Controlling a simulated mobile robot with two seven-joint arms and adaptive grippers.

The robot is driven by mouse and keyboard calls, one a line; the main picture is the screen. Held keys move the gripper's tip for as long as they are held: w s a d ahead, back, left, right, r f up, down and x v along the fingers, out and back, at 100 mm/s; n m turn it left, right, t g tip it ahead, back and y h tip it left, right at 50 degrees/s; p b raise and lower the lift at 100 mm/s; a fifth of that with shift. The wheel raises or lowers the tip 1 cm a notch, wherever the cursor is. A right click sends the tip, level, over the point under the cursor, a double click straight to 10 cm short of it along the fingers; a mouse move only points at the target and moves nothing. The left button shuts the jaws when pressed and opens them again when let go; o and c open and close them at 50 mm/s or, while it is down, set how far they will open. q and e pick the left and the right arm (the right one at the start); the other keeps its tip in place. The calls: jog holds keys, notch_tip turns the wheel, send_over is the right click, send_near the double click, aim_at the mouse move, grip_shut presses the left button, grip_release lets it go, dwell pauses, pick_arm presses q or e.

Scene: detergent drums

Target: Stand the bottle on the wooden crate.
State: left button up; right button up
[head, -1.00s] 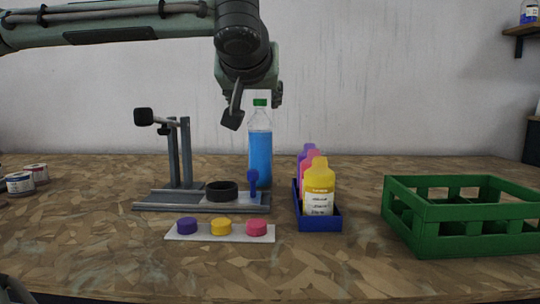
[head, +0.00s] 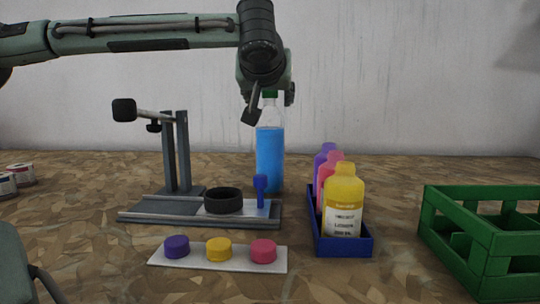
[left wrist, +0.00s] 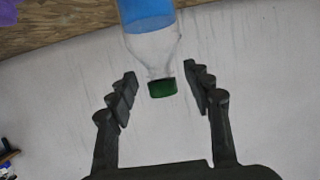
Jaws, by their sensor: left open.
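The bottle (head: 270,158) is clear with blue liquid and a green cap. It stands upright on the table behind the metal stand. My left gripper (head: 268,104) is open and points down at the bottle's top, partly hiding the cap. In the left wrist view, the bottle's cap (left wrist: 162,88) and neck lie between the open fingers (left wrist: 160,80), with a gap on each side. The green slatted crate (head: 490,239) is at the right, cut by the picture edge. I see nothing standing on it. My right gripper is not in view.
A metal stand (head: 177,150) with a black ring and blue piece is left of the bottle. A white strip (head: 218,259) with three coloured caps lies in front. A blue tray (head: 344,245) holds three bottles. Bare table lies between tray and crate.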

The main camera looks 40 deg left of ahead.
pick_arm(q)
jog(key=shift+x, duration=1.2)
grip_shut()
jog(key=shift+r, duration=0.1)
